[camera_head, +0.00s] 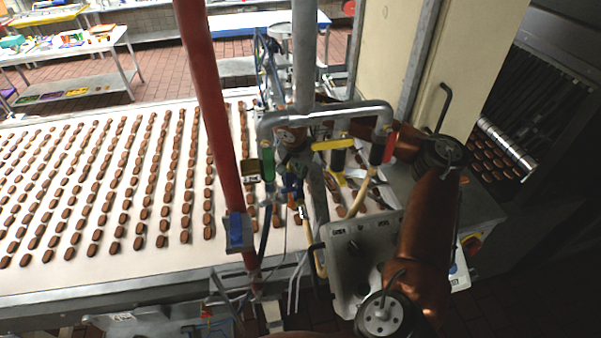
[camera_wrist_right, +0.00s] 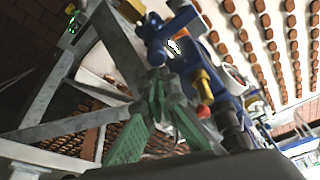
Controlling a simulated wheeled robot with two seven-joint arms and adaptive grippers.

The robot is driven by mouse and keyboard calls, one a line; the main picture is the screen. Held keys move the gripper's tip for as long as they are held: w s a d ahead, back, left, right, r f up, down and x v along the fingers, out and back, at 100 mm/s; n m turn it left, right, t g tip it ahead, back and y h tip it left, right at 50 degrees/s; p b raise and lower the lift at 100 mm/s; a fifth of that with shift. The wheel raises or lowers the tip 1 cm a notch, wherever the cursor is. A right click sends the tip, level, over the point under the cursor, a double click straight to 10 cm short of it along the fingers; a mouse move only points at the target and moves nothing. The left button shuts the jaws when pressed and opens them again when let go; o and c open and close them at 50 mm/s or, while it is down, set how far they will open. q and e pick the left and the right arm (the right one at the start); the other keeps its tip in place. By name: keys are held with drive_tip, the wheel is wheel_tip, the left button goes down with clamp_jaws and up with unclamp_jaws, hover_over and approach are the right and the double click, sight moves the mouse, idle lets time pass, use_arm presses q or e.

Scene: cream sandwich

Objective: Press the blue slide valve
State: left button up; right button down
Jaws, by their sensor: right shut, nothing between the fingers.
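The blue slide valve (camera_head: 291,187) sits among hoses and fittings below the curved grey pipe in the head view. In the right wrist view, a blue valve part (camera_wrist_right: 156,36) stands just beyond my fingertips. My right gripper (camera_wrist_right: 158,78) is shut and empty, its green-padded fingers meeting at the tips. The tips look very close to the blue part; I cannot tell if they touch it. In the head view, my right gripper (camera_head: 294,167) is small and partly hidden by pipework, just above the valve. My left gripper is not in view.
A grey pipe (camera_head: 325,113) with green and red handles arches over this spot. A red post (camera_head: 215,110) carrying a blue box (camera_head: 236,232) stands to the left. A control box (camera_head: 350,250) is below right. The conveyor (camera_head: 120,275) carries rows of brown biscuits.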

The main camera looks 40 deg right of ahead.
wheel_tip(320, 180, up, 10)
drive_tip(key=p, duration=0.2)
drive_tip(key=shift+f, duration=0.15)
drive_tip(key=shift+s, duration=0.1)
idle(0.4)
